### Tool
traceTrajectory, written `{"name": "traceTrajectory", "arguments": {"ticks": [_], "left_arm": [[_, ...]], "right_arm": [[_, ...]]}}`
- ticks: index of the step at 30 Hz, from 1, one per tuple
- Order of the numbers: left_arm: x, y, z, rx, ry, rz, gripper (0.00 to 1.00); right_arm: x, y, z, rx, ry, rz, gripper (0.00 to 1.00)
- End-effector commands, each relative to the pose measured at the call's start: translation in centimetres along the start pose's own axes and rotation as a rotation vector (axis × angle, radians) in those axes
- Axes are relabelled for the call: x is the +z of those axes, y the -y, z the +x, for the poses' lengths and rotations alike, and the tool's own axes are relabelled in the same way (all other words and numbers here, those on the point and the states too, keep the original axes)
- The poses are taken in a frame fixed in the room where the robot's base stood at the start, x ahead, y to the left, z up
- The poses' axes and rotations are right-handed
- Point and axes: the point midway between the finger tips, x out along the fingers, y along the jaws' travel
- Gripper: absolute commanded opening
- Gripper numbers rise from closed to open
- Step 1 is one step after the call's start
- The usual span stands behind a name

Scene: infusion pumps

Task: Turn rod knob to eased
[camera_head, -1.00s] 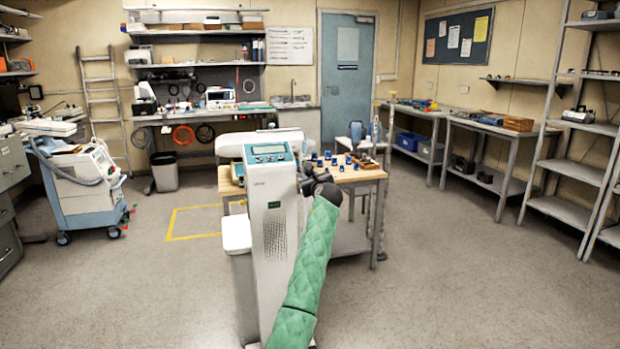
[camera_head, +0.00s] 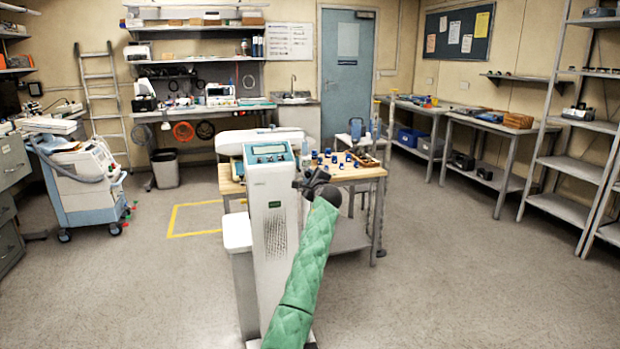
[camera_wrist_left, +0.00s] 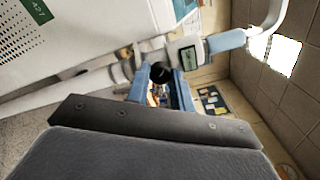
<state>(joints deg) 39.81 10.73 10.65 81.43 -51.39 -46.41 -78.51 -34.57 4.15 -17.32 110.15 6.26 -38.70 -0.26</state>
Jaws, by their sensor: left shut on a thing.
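My left gripper (camera_head: 302,172) is at the end of the green-sleeved arm, close to the right side of a tall white machine (camera_head: 274,205) with a display on top. Its fingertips are small and partly hidden by my wrist in the head view. In the left wrist view, a dark round knob (camera_wrist_left: 160,71) lies between what look like the blue fingers of the gripper (camera_wrist_left: 160,82), and the gripper is shut on it. The knob's turn position and any markings cannot be read. My right gripper is not in view.
A wooden-topped table (camera_head: 366,174) with several blue-capped items stands just behind the machine. A blue-and-white device (camera_head: 356,128) is beyond it. A wheeled cart (camera_head: 85,180) stands at left and metal shelves (camera_head: 570,125) at right. The floor on both sides is open.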

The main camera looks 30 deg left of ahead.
Motion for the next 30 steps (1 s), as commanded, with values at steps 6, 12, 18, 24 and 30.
{"name": "traceTrajectory", "arguments": {"ticks": [6,12,18,24,30], "left_arm": [[-0.2,-0.2,-0.1,0.001,-0.001,-0.204,0.00],[-0.2,-0.4,0.0,0.002,0.000,-0.389,0.00],[-0.2,-0.4,-0.1,0.003,0.000,-0.549,0.00],[-0.2,-0.4,0.0,0.003,0.001,-0.666,0.00],[-0.2,-0.3,0.0,0.003,0.001,-0.733,0.00]], "right_arm": [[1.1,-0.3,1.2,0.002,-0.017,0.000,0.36],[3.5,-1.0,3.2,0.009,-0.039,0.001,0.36],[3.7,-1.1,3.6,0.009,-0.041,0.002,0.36],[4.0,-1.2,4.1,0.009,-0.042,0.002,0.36],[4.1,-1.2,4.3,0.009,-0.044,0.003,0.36]]}}
